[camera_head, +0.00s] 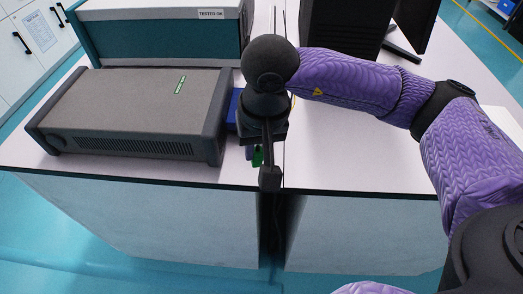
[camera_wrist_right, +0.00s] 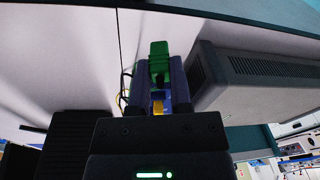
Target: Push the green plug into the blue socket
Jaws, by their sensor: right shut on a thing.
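The green plug (camera_head: 257,157) is small and mostly hidden under my right gripper (camera_head: 262,165) in the head view. In the right wrist view the green plug (camera_wrist_right: 159,58) sits at the ends of the fingers of my right gripper (camera_wrist_right: 158,84), which are shut on it. A small yellow part (camera_wrist_right: 158,103) shows between the fingers. The blue socket (camera_head: 233,110) stands on the table beside the grey instrument, partly hidden behind my right wrist. Its opening cannot be made out, and the plug looks apart from it, nearer the front edge. My left gripper is not in view.
The grey instrument (camera_head: 140,102) lies left of my right gripper, with a teal-and-grey unit (camera_head: 165,35) behind it. Dark equipment (camera_head: 345,25) stands at the back right. A seam with dark cables runs between the tables. The right tabletop (camera_head: 340,155) is clear near the front.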

